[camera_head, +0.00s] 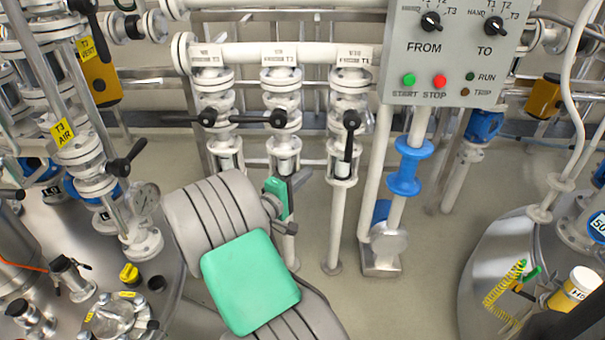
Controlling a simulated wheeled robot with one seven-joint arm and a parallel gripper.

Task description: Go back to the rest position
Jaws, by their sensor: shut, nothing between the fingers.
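My arm, grey and ribbed with a green cover, rises from the bottom middle of the head view. The fingertips are small and partly hidden in this view.
Three white valves with black handles stand behind my gripper; the right valve's handle (351,135) points down. A control panel (450,50) is at upper right. Vessels stand at left and right (490,250). Open floor (420,290) lies between my arm and the right vessel.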

